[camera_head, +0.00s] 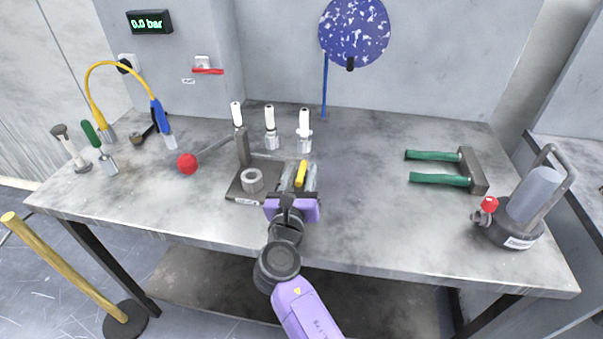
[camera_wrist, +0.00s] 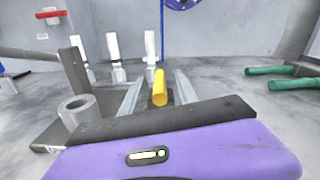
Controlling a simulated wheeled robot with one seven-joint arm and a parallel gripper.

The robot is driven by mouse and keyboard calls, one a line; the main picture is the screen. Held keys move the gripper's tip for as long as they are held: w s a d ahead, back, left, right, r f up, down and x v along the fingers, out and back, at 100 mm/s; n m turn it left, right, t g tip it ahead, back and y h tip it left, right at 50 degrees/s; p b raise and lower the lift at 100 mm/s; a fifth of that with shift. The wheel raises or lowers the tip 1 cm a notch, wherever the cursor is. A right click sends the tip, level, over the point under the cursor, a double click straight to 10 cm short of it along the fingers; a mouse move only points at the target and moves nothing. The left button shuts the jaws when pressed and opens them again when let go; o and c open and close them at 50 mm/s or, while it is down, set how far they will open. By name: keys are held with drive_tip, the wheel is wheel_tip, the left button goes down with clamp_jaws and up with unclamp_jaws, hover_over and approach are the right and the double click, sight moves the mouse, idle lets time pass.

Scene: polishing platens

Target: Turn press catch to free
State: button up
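A small press stands on the grey table, with a dark base plate (camera_head: 241,190), an upright post (camera_head: 243,148), a grey ring (camera_head: 252,180) and a lever ending in a red ball (camera_head: 187,163). A yellow peg-like handle (camera_head: 301,174), which looks like the press catch, is at the press's right side. My gripper (camera_head: 299,176) is open, with one finger on each side of the yellow handle. In the wrist view the handle (camera_wrist: 159,88) lies between the fingertips (camera_wrist: 157,90) with gaps on both sides. Where the handle joins the press is hidden.
Several white-topped bottles (camera_head: 269,128) stand just behind the press. Green-handled tongs or pliers (camera_head: 445,168) and a grey canister (camera_head: 525,205) with a red knob are at the right. A yellow hose (camera_head: 110,66) arches at the left. The table between press and green handles is clear.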

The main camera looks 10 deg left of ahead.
drive_tip(key=shift+w, duration=0.2)
drive_tip(key=shift+c, duration=0.5)
clamp_jaws()
idle(0.9)
